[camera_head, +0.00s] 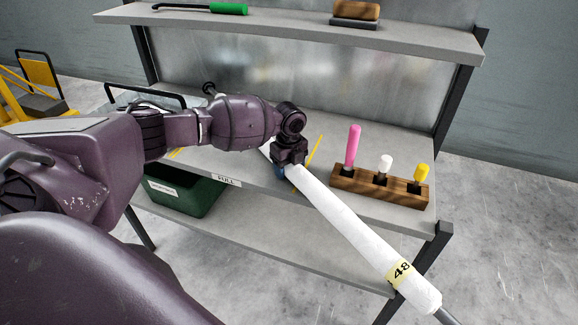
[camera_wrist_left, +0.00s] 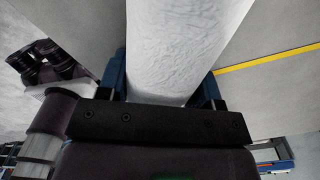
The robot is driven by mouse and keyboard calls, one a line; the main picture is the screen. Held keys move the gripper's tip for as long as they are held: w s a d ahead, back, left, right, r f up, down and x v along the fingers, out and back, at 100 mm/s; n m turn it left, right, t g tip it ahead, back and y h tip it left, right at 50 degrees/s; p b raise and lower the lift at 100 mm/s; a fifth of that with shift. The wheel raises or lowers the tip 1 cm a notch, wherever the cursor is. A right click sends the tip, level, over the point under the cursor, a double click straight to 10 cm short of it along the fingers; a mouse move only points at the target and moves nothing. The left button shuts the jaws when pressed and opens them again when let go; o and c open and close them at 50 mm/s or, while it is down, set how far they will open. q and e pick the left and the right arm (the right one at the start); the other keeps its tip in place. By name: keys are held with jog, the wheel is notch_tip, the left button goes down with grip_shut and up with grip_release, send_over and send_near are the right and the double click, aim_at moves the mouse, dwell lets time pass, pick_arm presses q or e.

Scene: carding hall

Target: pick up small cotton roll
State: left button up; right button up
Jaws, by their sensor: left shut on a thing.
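A long white cotton roll (camera_head: 345,220) with a yellow band marked 48 slants from the bench's middle down to the lower right, across its front edge. A grey rod pokes out of its near end. In the left wrist view the white roll (camera_wrist_left: 180,45) sits between the blue finger pads of my left gripper (camera_wrist_left: 165,92). My right gripper is not in view.
A wooden block (camera_head: 345,186) holds pink, white and yellow pegs, just right of the roll. A green bin (camera_head: 185,196) sits below, left of the FULL label (camera_head: 227,180). An upper shelf (camera_head: 280,32) carries a green-handled tool (camera_head: 228,9) and a brush (camera_head: 356,12).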

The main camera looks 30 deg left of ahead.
pick_arm(q)
grip_shut()
jog(key=shift+r, duration=0.1)
notch_tip(320, 180, up, 18)
jog(key=p, duration=0.1)
jog(key=s+d+p, duration=0.1)
jog(key=s+d, duration=0.3)
jog(key=s, duration=1.3)
jog(key=shift+s, duration=0.2)
jog(key=shift+d, duration=0.1)
